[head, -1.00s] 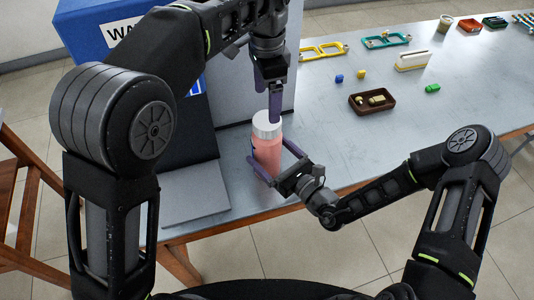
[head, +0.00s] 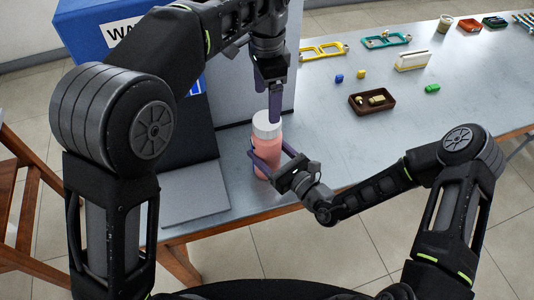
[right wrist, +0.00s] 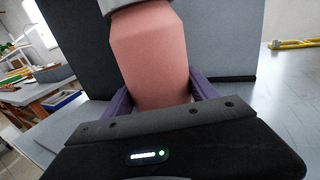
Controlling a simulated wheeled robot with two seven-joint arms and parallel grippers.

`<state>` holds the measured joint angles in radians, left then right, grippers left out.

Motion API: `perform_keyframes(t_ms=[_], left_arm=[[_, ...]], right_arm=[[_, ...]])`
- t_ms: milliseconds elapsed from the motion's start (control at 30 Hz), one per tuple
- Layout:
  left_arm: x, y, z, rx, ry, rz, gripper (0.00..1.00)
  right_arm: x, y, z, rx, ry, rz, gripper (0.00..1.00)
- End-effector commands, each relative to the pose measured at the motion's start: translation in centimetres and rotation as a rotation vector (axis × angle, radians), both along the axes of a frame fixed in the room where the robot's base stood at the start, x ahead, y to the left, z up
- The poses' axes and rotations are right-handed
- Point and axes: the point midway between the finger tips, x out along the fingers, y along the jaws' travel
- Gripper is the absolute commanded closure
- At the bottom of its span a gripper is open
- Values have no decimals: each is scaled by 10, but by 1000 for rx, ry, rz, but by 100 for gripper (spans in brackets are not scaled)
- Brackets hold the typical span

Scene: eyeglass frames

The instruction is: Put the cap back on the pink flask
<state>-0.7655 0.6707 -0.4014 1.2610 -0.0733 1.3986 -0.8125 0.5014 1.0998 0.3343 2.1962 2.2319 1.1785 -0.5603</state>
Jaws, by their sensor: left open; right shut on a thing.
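The pink flask (head: 268,149) stands upright near the front edge of the table, with a white-grey cap (head: 266,123) on its top. I cannot tell whether the cap is fully seated. My right gripper (head: 268,160) is shut around the flask's body from the front right. The right wrist view shows the flask (right wrist: 150,58) between the purple fingers, with the cap's lower rim (right wrist: 118,4) at the top edge. My left gripper (head: 269,100) is open and points down, its fingertips just above and beside the cap. Its far finger is partly hidden.
A blue box (head: 83,30) and a grey panel (head: 232,98) stand behind and left of the flask. A grey flat slab (head: 195,193) lies at left. A brown tray (head: 372,103), small blocks and yellow frames (head: 322,51) lie farther right.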

Motion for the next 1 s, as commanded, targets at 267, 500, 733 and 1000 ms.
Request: perform_keyframes(t_ms=[267, 500, 733, 1000], left_arm=[[0, 0, 0, 0, 0, 0, 16], [0, 0, 0, 0, 0, 0, 16], [0, 0, 0, 0, 0, 1, 16], [1, 3, -2, -10, 8, 124, 16]], right_arm=[[0, 0, 0, 0, 0, 0, 74], [0, 0, 0, 0, 0, 0, 93], [0, 0, 0, 0, 0, 0, 100], [0, 0, 0, 0, 0, 0, 100]])
